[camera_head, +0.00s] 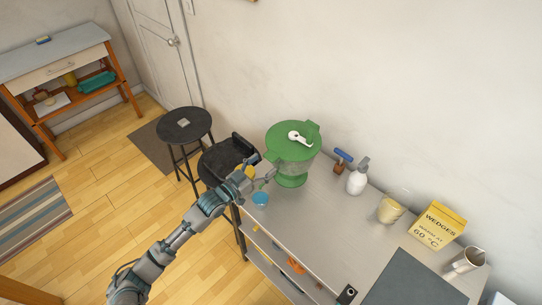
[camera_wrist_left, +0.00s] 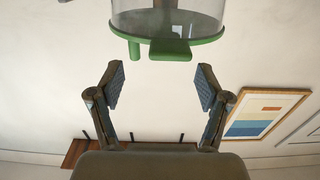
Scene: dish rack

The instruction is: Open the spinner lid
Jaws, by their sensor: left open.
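The spinner (camera_head: 293,166) stands upright at the far left end of the counter, with a clear bowl and a green foot. Its green lid (camera_head: 283,136) sits on top, with a white crank handle (camera_head: 299,137) and a green tab at the edge. In the left wrist view the spinner's green rim and tab (camera_wrist_left: 170,50) show at the top, beyond the fingertips. My left gripper (camera_head: 264,168) is open and empty beside the spinner's left side, and its fingers also show spread apart in the left wrist view (camera_wrist_left: 160,86). My right gripper is out of view.
The counter's middle (camera_head: 315,222) is clear.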

